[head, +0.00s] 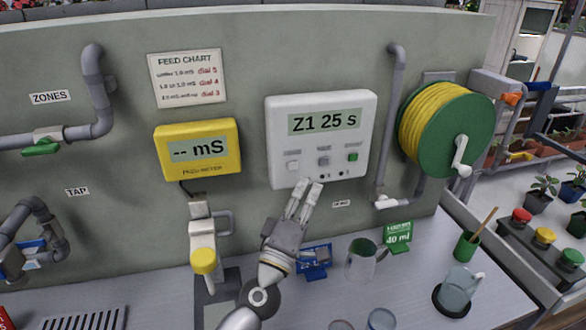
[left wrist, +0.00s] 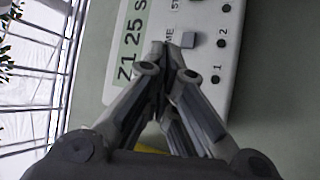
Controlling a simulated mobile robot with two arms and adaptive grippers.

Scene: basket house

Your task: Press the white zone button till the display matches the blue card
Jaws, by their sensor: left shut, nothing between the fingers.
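The white control box (head: 274,140) hangs on the green-grey panel, and its display (head: 325,121) reads "Z1 25 s". Below the display are a white button (head: 293,165) at left, a grey button (head: 323,160) in the middle and a green one (head: 352,157) at right. A blue card (head: 316,256) stands on the bench, partly behind my left gripper; its text is unreadable. My left gripper (head: 310,184) is shut and empty, its tips near the box's lower edge. In the left wrist view, the grey button (left wrist: 189,40) shows beside the tips; the white button is hidden.
A yellow meter (head: 198,150) hangs left of the box, a green hose reel (head: 448,128) right of it. A mug (head: 361,261), a green card (head: 398,234) and a glass jug (head: 460,287) stand on the bench. A feed chart (head: 187,78) hangs above the meter.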

